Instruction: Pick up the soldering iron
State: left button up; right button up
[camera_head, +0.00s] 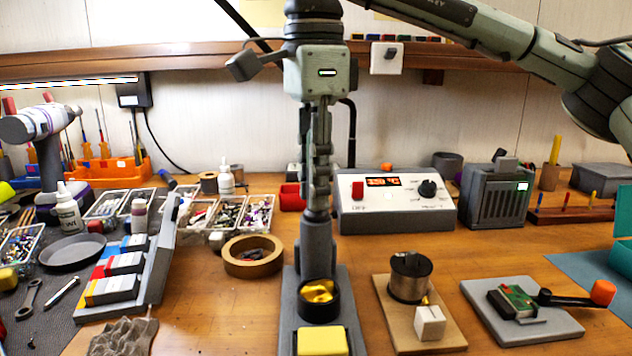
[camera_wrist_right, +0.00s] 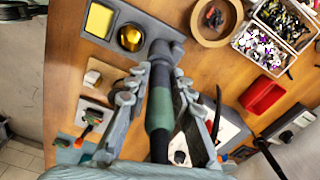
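The soldering iron (camera_wrist_right: 160,108) has a dark handle with a green section. In the right wrist view it runs between the two fingers of my right gripper (camera_wrist_right: 165,72), and its far end is at the grey holder of its stand (camera_wrist_right: 128,10). In the head view my right gripper (camera_head: 317,175) points straight down above the stand (camera_head: 288,310), largely hiding the iron. The fingertips lie close along both sides of the handle; whether they press on it cannot be told. The stand carries a brass-wool cup (camera_head: 319,298) and a yellow sponge (camera_head: 322,341). My left gripper is out of view.
A white soldering station (camera_head: 395,205) with a red display stands behind to the right. A tape roll (camera_head: 252,256) is close left of the stand, a solder spool (camera_head: 409,277) on a wooden base close right. A circuit-board holder (camera_head: 520,302) lies farther right. Parts trays and tools crowd the left.

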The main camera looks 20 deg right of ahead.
grip_shut()
jog(key=shift+r, duration=0.15)
jog(key=shift+r, duration=0.65)
notch_tip(320, 180, up, 8)
jog(key=shift+r+p, duration=0.2)
jog(key=shift+p, duration=0.4)
notch_tip(320, 180, up, 8)
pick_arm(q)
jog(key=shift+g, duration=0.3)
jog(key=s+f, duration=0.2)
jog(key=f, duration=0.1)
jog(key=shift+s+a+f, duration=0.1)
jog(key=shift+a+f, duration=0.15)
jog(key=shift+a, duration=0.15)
